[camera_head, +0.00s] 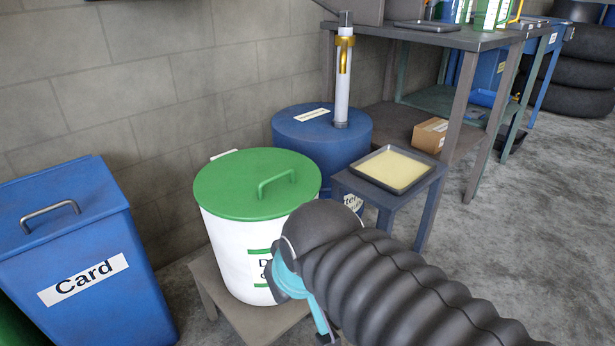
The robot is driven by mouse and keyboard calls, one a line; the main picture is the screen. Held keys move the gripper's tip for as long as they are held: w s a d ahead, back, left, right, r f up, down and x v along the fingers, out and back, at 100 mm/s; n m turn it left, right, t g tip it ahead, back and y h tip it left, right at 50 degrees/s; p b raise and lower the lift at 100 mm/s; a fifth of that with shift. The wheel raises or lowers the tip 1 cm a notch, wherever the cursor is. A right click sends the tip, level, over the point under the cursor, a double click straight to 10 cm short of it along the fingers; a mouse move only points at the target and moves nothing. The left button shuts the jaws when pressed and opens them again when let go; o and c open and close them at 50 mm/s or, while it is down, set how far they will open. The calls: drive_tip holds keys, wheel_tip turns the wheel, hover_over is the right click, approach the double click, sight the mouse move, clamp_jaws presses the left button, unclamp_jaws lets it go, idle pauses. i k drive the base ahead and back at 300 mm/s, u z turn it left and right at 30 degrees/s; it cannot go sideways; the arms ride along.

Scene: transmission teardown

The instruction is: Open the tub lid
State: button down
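The tub (228,240) is white with green stripes and a partly hidden label. It stands upright on a low wooden stand (245,320). Its round green lid (225,185) lies flat on top and looks closed, with a green bar handle (277,178) on its right part. My arm, in a ribbed black sleeve with a light blue part, comes in from the lower right. It covers the lower right of the tub and part of its label.
A blue bin marked "Card" (90,275) stands at left. Behind the tub is a blue drum (300,140) with an upright pump (343,85). A small table (385,200) with a tray (395,168) stands right of the tub. A workbench (440,38) is behind. Floor is clear at right.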

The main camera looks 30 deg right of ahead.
sight(257, 171)
drive_tip(key=z, duration=0.85)
drive_tip(key=k, duration=1.1)
drive_tip(key=u, duration=1.25)
drive_tip(key=i, duration=0.5)
drive_tip(key=z, duration=0.1)
